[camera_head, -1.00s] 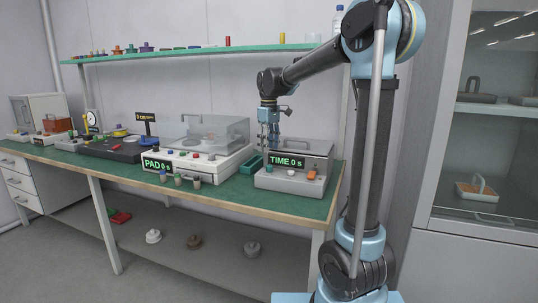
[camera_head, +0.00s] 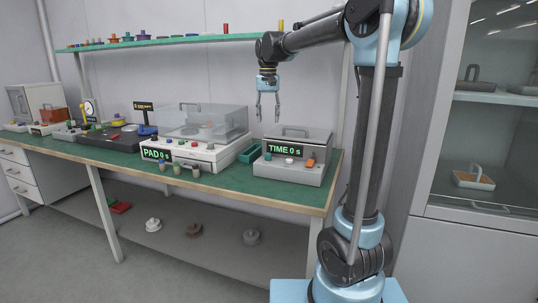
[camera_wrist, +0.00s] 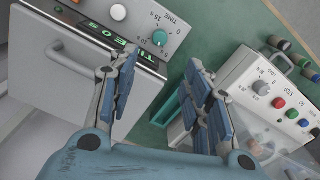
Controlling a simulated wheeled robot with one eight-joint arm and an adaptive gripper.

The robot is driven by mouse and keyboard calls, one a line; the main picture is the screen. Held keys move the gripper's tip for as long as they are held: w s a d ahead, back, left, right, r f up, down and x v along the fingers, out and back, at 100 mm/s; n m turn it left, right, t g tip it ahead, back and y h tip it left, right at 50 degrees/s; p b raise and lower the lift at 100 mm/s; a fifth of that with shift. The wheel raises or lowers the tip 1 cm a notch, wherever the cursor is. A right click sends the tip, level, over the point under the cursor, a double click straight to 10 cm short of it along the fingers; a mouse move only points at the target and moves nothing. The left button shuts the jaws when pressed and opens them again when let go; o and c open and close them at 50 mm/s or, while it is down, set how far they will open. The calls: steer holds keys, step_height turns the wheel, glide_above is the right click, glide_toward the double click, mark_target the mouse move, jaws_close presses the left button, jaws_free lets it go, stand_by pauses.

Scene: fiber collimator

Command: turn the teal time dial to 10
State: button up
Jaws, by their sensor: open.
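The teal time dial (camera_wrist: 160,38) is on the front panel of a grey lidded box (camera_wrist: 150,92), beside the printed word TIME and a scale with a 15 s mark. Its pointer setting is too small to read surely. The box's green display (camera_head: 285,149) reads TIME 0 s. A white button (camera_wrist: 118,12) and an orange switch (camera_head: 310,163) are on the same panel. My gripper (camera_head: 267,118) is open and empty, pointing down above the box's left rear. In the wrist view, its spread fingers (camera_wrist: 160,82) are apart from the dial.
A green tray (camera_head: 249,154) lies left of the box. Further left stands a white console (camera_head: 195,153) with a clear cover and a PAD 0 s display. Several small pegs stand before it. A green shelf (camera_head: 190,40) runs behind and above.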

mark_target(269, 154)
step_height(269, 154, down, 16)
steer(key=shift+r, duration=0.1)
stand_by(0.5)
steer(key=shift+c, duration=0.2)
jaws_close()
steer(key=c, duration=1)
jaws_free()
steer(key=shift+d, duration=0.2)
steer(key=shift+a, duration=0.1)
jaws_close()
